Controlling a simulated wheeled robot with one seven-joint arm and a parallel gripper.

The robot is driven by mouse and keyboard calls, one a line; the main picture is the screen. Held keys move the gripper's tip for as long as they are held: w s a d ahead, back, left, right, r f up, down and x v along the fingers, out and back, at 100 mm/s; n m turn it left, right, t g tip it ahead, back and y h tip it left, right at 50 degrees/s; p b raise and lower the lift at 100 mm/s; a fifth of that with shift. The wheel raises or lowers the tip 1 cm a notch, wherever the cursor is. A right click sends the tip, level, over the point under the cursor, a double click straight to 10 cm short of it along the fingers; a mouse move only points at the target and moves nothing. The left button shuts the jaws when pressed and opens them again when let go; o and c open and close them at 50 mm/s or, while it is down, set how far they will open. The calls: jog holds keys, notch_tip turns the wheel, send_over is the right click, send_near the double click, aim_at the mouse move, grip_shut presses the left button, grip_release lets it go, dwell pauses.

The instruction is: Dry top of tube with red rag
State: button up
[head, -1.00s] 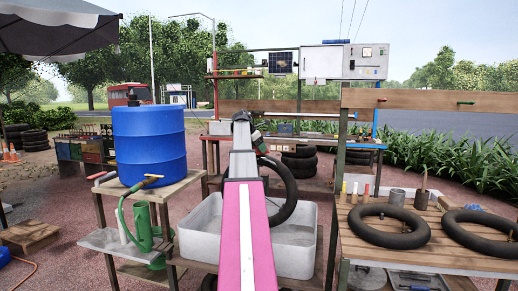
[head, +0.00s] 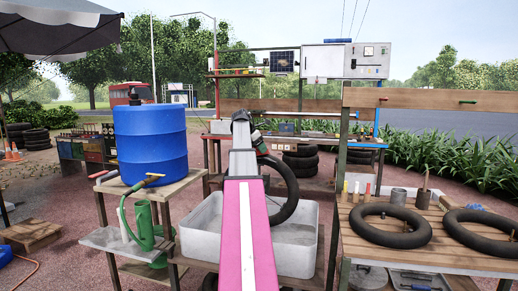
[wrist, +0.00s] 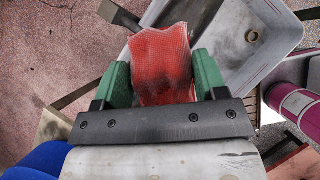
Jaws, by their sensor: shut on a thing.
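The red rag (wrist: 162,65) is between the green fingers of my gripper (wrist: 160,78) in the wrist view, with dark smudges on it. My gripper is shut on it, and the rag sticks out past the fingertips over the edge of the grey basin. In the head view a black tube (head: 287,198) stands upright in the basin (head: 207,240), partly hidden behind my arm. The tube does not show clearly in the wrist view. The rag cannot be made out in the head view, so I cannot tell whether it touches the tube.
Two black tubes (head: 390,226) (head: 483,230) lie on the slatted table (head: 355,248) at right. Tyres and a workbench stand behind.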

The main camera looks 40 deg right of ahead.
jog(key=shift+s+a+f, duration=0.1)
jog(key=shift+s+a, duration=0.1)
jog(key=shift+w+d, duration=0.1)
jog(key=shift+w+d, duration=0.25)
jog(key=shift+d, duration=0.05)
jog(key=shift+w+d, duration=0.1)
jog(key=shift+d, duration=0.05)
jog(key=shift+w+d, duration=0.25)
jog(key=shift+d, duration=0.1)
jog(key=shift+w+d, duration=0.3)
jog(key=shift+d, duration=0.05)
